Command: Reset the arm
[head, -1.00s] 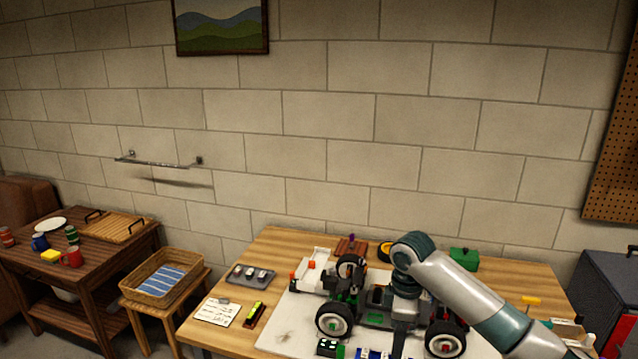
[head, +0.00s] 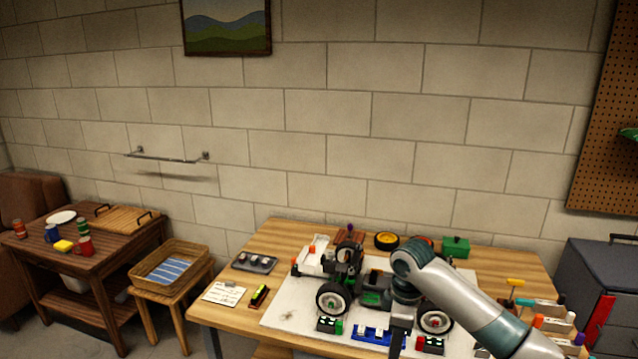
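My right arm comes in from the lower right and bends down over the workbench (head: 228,305). My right gripper (head: 398,345) points down at the bottom of the view, in front of the racecar. Its fingertips are cut off or too small to read, so I cannot tell if it is open or shut. The racecar (head: 372,298) stands on a white mat (head: 285,318), with black wheels showing. My arm hides part of the racecar's right side. My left gripper is not in view.
A blue block (head: 372,335) and small dark-and-green blocks (head: 328,325) lie along the mat's front. A grey tray (head: 254,262) and a paper card (head: 223,293) lie at the left. A green box (head: 455,246) stands at the back. A grey tool chest (head: 600,280) stands right of the bench.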

